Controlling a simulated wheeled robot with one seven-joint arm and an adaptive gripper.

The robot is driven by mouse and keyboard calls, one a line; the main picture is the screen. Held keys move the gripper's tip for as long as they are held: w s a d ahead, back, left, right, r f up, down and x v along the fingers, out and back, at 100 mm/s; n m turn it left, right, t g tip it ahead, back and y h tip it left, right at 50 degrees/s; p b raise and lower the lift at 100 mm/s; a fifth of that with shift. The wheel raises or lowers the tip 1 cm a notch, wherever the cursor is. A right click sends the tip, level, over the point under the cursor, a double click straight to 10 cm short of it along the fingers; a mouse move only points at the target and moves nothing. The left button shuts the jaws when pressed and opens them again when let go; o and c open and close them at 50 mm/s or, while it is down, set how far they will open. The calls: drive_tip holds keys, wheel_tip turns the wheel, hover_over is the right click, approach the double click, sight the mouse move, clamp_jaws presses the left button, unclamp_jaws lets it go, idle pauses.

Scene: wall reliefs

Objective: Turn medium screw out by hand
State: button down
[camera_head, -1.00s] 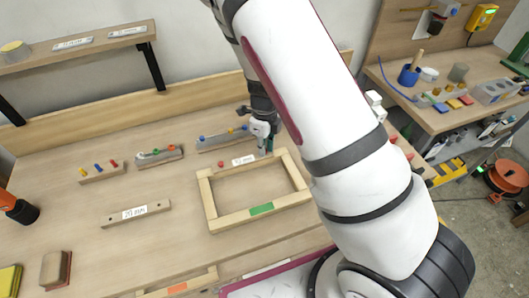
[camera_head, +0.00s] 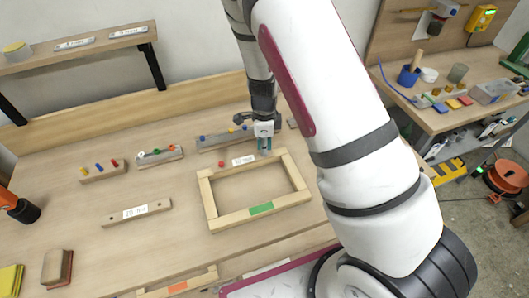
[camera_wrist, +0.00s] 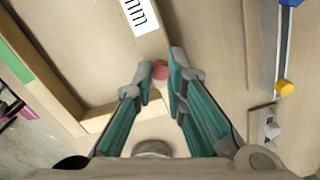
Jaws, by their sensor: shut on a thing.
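A light wooden frame (camera_head: 207,202) with a white label and a green tag lies on the bench, and its bars also show in the wrist view (camera_wrist: 100,120). My gripper (camera_head: 265,150) points down at the frame's far right corner. In the wrist view its teal fingers (camera_wrist: 161,72) are close together around a red screw head (camera_wrist: 160,70). The screw's shank is hidden; I cannot tell how far it sits in the wood. Another red screw (camera_head: 221,164) stands at the far left corner of the frame.
Racks with coloured small parts (camera_head: 103,172) (camera_head: 160,155) stand behind and left. A labelled wooden bar (camera_head: 137,213) lies left of the frame. A block (camera_head: 57,268) is at the front left. A side table (camera_head: 450,120) with tools stands at the right.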

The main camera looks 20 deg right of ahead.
drive_tip(key=n, duration=0.4)
drive_tip(key=shift+n, duration=0.4)
drive_tip(key=shift+n, duration=0.8)
drive_tip(key=n, duration=0.3)
drive_tip(key=shift+n, duration=0.3)
drive_tip(key=c, duration=2.3)
unclamp_jaws()
drive_tip(key=shift+n, duration=0.5)
clamp_jaws()
drive_tip(key=shift+r+p, duration=0.1)
drive_tip(key=shift+p, duration=0.2)
drive_tip(key=shift+r+p, duration=0.65)
drive_tip(key=shift+r, duration=1.6)
